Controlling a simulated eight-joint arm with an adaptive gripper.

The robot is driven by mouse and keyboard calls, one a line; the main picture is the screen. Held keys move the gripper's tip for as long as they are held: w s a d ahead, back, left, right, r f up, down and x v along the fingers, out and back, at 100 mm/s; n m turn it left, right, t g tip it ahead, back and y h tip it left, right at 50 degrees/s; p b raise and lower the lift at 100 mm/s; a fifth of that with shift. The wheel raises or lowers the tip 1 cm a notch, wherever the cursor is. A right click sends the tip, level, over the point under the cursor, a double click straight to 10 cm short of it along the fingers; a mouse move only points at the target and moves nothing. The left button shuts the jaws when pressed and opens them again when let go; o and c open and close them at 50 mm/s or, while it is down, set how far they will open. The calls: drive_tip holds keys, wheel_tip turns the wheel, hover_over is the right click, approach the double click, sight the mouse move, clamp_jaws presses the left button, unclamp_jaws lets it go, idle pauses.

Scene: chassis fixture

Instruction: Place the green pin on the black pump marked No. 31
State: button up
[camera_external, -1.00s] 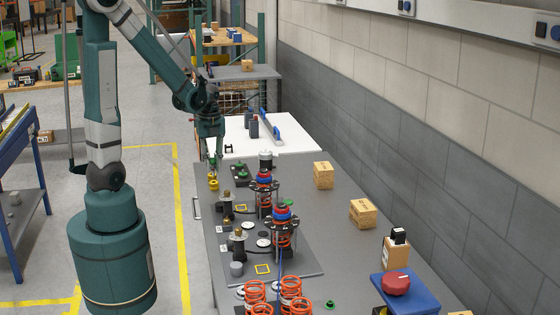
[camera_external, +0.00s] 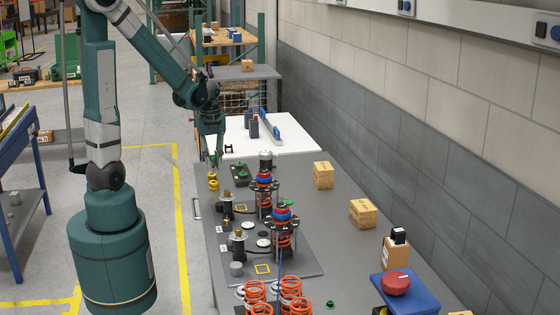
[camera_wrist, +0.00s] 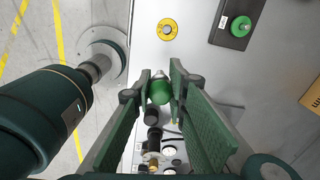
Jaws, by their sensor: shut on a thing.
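My gripper (camera_external: 215,158) hangs over the far left of the grey table. In the wrist view its green fingers (camera_wrist: 162,76) are shut on a green pin (camera_wrist: 160,93) with a pale metal tip. Two black pumps with brass-coloured tops stand along the table's left side, a farther pump (camera_external: 227,207) and a nearer pump (camera_external: 238,247). The wrist view shows one pump (camera_wrist: 152,147) below the held pin, partly hidden by the fingers. The pump numbers are too small to read.
Spring assemblies with blue and red tops (camera_external: 264,182) stand right of the pumps.

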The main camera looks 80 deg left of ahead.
drive_tip(key=w+a+r+n+p, duration=0.1)
drive_tip(key=w+a+r, duration=0.2)
drive_tip(key=w+a, duration=0.4)
drive_tip(key=w+a+r+p, duration=0.2)
drive_tip(key=w+a, duration=0.5)
drive_tip(key=w, duration=0.4)
drive_tip(key=w+a+r+n+p, duration=0.1)
drive_tip(key=w+a+r, duration=0.3)
drive_tip(key=w+a, duration=0.4)
drive_tip(key=shift+w+r+n+p, duration=0.3)
drive_tip(key=shift+w+p, duration=0.4)
drive_tip(key=shift+w, duration=0.2)
drive_tip(key=shift+a, duration=0.1)
hover_over(268, 151)
drive_tip(key=shift+w+a+f, duration=0.1)
drive_tip(key=shift+a+f, duration=0.05)
drive_tip(key=shift+f, duration=1.45)
drive_tip(key=shift+w+a+f, duration=0.1)
drive_tip(key=shift+f, duration=1.45)
drive_tip(key=shift+f, duration=1.85)
drive_tip(key=shift+f, duration=0.2)
drive_tip(key=o, duration=0.9)
